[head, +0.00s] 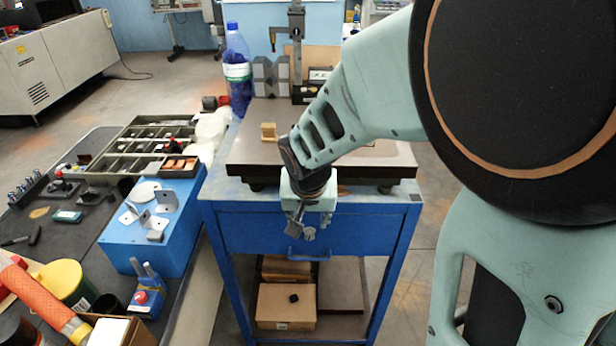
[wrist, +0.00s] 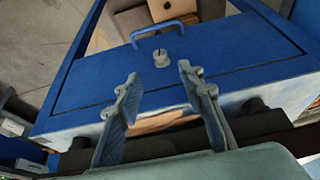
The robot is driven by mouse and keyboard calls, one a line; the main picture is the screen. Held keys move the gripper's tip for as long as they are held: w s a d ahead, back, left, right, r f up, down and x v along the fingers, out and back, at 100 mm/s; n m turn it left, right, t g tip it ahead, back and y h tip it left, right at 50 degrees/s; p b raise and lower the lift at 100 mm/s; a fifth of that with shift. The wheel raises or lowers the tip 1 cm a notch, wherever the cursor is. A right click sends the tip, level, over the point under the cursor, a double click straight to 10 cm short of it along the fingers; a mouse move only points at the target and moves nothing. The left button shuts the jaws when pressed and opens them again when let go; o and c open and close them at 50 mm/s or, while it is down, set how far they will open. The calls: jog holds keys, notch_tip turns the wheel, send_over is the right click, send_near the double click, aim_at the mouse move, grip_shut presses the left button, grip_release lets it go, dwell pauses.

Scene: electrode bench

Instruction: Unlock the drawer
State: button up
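The blue drawer (head: 252,237) is in the front of the blue bench in the head view; it is closed. Its blue handle (head: 309,258) shows below my gripper (head: 302,226). In the wrist view the drawer front (wrist: 225,55) fills the middle, with the handle (wrist: 163,28) at the top. A small grey lock (wrist: 161,58) with a dark mark or slot sits beside the handle. My gripper (wrist: 158,76) is open, with nothing between its fingers. The lock appears between and just beyond the fingertips. My gripper hides the lock in the head view.
A dark surface plate (head: 380,160) lies on the bench top above the drawer. Cardboard boxes (head: 286,306) stand on the shelf below. A cluttered side table with a blue box (head: 150,235) stands to the left. Floor is open to the right of the bench.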

aim_at(309, 236)
jog(key=b+x, duration=0.1)
jog(key=x, duration=0.9)
jog(key=shift+f, duration=0.35)
jog(key=shift+c, duration=0.6)
grip_shut()
